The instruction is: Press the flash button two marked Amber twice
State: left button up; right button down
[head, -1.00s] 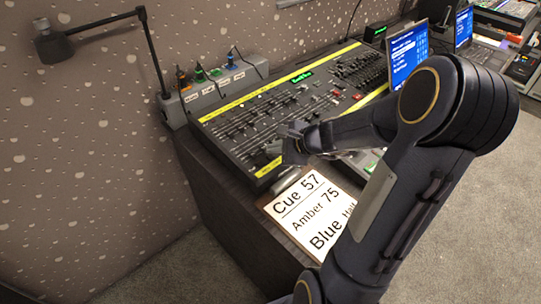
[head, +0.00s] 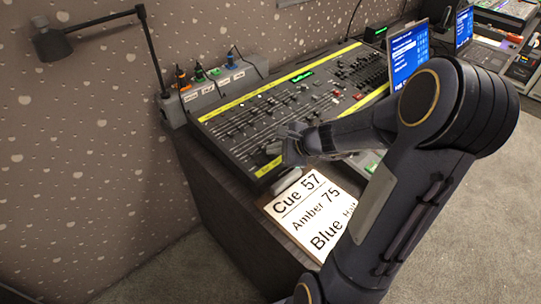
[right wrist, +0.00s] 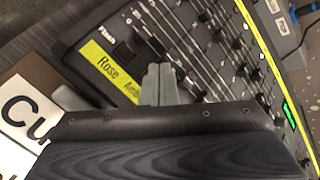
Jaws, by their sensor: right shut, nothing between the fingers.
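The lighting desk (head: 235,150) has rows of faders and a yellow label strip along its front edge. In the right wrist view the strip (right wrist: 107,66) reads "Rose", then the start of "Amber", which my gripper partly covers. A dark square flash button (right wrist: 123,49) sits beside the "Rose" label. The button beside "Amber" is hidden behind my fingers. My right gripper (right wrist: 158,72) is shut and empty, its tips at the Amber place on the strip; I cannot tell whether they touch. In the head view my right gripper (head: 279,147) is over the desk's front left part. My left gripper is out of view.
A white cue sheet (head: 312,212) reading "Cue 57, Amber 75, Blue" lies in front of the desk. A desk lamp (head: 52,42) and a box with coloured plugs (head: 215,85) stand at the back left. Blue screens (head: 407,58) stand to the right.

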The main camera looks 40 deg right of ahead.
jog(key=shift+f+b, duration=0.35)
jog(key=shift+b, duration=0.05)
dwell(0.4)
jog(key=shift+r, duration=0.1)
jog(key=shift+r+p, duration=0.65)
jog(key=shift+r, duration=0.05)
jog(key=r+p, duration=0.4)
jog(key=r, duration=0.1)
jog(key=shift+s, duration=0.3)
dwell(2.4)
